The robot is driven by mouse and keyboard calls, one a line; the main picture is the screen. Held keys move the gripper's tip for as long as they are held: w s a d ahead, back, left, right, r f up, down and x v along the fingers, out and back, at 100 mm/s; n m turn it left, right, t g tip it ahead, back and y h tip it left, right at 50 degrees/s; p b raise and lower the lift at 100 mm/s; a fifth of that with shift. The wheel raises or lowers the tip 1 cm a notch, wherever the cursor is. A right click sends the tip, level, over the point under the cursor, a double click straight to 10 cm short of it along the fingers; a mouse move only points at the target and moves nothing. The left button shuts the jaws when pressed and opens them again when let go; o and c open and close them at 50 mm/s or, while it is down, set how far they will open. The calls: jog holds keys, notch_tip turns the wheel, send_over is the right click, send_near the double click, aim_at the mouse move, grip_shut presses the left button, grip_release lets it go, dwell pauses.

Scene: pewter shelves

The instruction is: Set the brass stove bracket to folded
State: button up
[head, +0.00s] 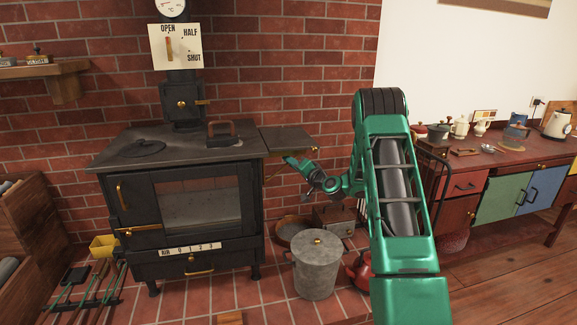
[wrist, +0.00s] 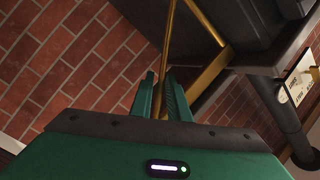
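The brass stove bracket (head: 273,173) shows as a thin brass strut under the side leaf (head: 287,138) at the stove's right. The leaf lies level with the stove top. In the wrist view the bracket (wrist: 170,35) is several brass bars meeting at angles beneath dark panels. My gripper (head: 288,160) reaches in under the leaf from the right. In the wrist view my gripper (wrist: 162,78) has its two green fingers close together, with one brass bar between them. It appears shut on that bar. The exact contact is partly hidden by the fingers.
The black stove (head: 203,205) stands left of my gripper. A lidded metal bin (head: 316,268), a shallow pan (head: 290,228) and a red kettle (head: 360,273) are on the tiles below. The brick wall (head: 290,75) is behind. A cluttered counter (head: 470,160) stands at the right.

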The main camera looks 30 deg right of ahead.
grip_shut()
jog(key=shift+f, duration=0.1)
dwell(1.2)
